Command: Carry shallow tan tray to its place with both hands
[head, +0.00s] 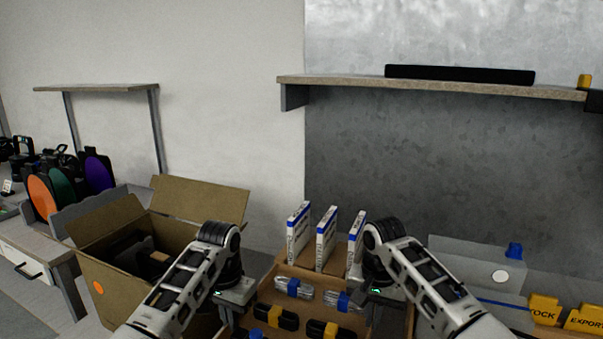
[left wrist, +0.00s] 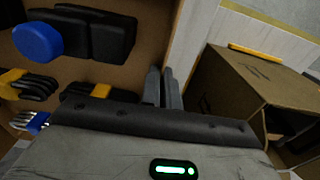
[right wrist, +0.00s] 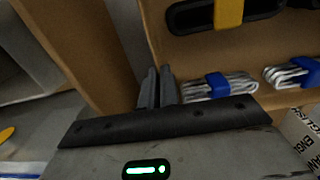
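The shallow tan tray (head: 309,273) is in front of me in the head view, between my two grippers. It carries upright white-and-blue boxes (head: 326,238), pale cable bundles with blue ties (head: 293,288) and black bundles with yellow ties (head: 275,316). My left gripper (head: 238,308) is at its left side; in the left wrist view its fingers (left wrist: 162,88) are close together on the tray's wall. My right gripper (head: 372,300) is at the right side; in the right wrist view its fingers (right wrist: 156,88) close on the opposite wall. The tray's near edge is out of view, and its support is hidden.
An open cardboard box (head: 120,262) stands close to my left arm. A wall shelf (head: 430,88) holds a black bar (head: 460,74). At right are a grey bin (head: 480,265) and yellow labelled holders (head: 545,309). A side table (head: 40,262) stands far left.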

